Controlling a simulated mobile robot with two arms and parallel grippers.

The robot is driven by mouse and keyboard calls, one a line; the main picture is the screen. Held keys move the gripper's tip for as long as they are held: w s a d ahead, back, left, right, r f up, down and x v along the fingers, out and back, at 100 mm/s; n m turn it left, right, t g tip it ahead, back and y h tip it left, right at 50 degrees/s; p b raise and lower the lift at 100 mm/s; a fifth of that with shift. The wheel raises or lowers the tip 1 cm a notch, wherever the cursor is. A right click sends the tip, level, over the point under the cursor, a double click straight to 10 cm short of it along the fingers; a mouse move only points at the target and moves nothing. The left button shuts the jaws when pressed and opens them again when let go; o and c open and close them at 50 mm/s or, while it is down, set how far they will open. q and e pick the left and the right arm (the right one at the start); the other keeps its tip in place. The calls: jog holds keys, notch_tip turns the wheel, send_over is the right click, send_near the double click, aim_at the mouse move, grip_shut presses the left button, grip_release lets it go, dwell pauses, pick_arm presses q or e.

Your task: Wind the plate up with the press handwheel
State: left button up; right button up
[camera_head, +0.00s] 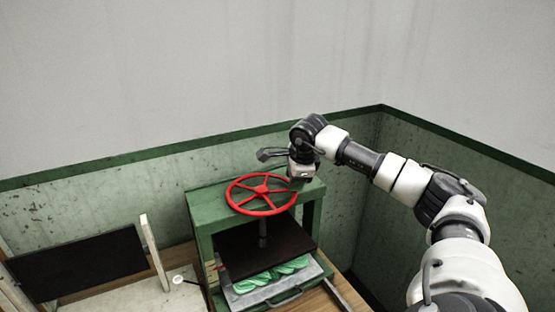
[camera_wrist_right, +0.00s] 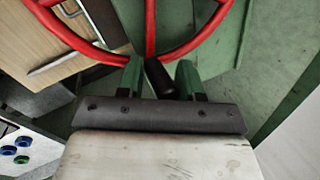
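The green press (camera_head: 205,215) stands on a wooden top with its red handwheel (camera_head: 262,190) lying flat on the frame. Under it, the dark plate (camera_head: 240,248) hangs from the screw, just above green skeins (camera_head: 272,273) in a metal tray (camera_head: 243,298). My right gripper (camera_head: 299,178) points down at the wheel's right rim. In the right wrist view, its two green-tipped fingers (camera_wrist_right: 160,72) straddle the wheel's dark knob (camera_wrist_right: 158,76), beside the red rim (camera_wrist_right: 150,30). I cannot tell whether they press on it. The plate does not show there. My left gripper is out of view.
A dark panel (camera_head: 78,262) and an upright pale post (camera_head: 154,252) stand left of the press. Green-and-white walls (camera_head: 110,170) close off the back and right. The space above the wheel is clear apart from my right arm.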

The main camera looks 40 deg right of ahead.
aim_at(278, 175)
jog(key=shift+w+d+r+n+p, duration=0.25)
jog(key=shift+w+n, duration=0.2)
jog(key=shift+n, duration=0.25)
jog(key=w+n+p, duration=0.1)
jog(key=w+n, duration=0.1)
jog(key=w+d+n+p, duration=0.1)
jog(key=w+n+p, duration=0.1)
jog(key=n, duration=0.1)
jog(key=shift+f+n, duration=0.15)
jog(key=shift+n, duration=0.15)
jog(key=w+n, duration=0.2)
jog(key=n, duration=0.1)
jog(key=shift+w+a+f+n+p, duration=0.1)
jog(key=shift+w+n+p, duration=0.15)
jog(key=shift+n+p, duration=0.05)
jog(key=shift+n, duration=0.3)
notch_tip(278, 175, up, 8)
jog(key=p, duration=0.3)
jog(key=shift+w, duration=0.45)
